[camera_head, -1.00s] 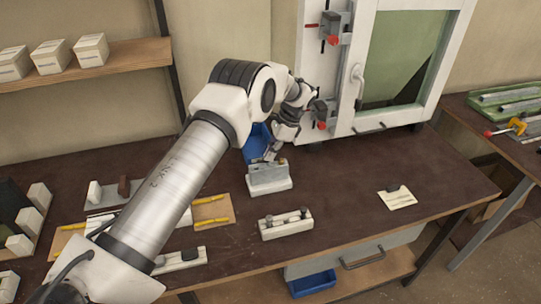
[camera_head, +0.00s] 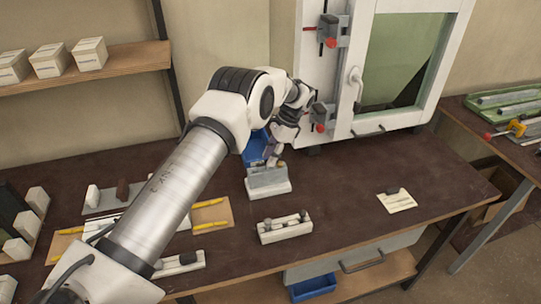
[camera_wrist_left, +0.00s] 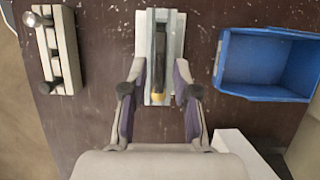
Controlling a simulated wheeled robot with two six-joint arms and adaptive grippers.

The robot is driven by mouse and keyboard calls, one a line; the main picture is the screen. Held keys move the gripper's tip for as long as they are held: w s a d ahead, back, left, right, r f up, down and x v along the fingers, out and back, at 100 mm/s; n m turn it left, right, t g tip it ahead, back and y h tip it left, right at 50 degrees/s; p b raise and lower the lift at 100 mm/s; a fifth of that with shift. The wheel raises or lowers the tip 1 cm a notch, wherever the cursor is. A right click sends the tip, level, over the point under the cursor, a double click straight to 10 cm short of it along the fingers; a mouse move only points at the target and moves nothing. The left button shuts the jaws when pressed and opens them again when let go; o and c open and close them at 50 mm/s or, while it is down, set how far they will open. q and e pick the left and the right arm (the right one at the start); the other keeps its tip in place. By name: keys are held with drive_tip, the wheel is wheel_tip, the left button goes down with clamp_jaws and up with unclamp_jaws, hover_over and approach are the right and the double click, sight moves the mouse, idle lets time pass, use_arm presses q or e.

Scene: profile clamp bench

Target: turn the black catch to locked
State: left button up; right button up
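A grey clamp block on a pale base (camera_head: 268,187) stands on the brown bench. In the wrist view my left gripper (camera_wrist_left: 158,92) is open, with one finger on each side of the block's near end; contact cannot be told. No part shows clearly as the black catch, and its setting cannot be read. My right gripper is out of view.
A blue bin (camera_head: 256,148) stands behind the block. A pale block with dark knobs (camera_head: 285,227) lies in front, and a small card with a dark piece (camera_head: 397,201) lies right. A white cabinet (camera_head: 345,125) stands at the back.

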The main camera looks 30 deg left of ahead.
use_arm(q)
drive_tip(key=v, duration=1.2)
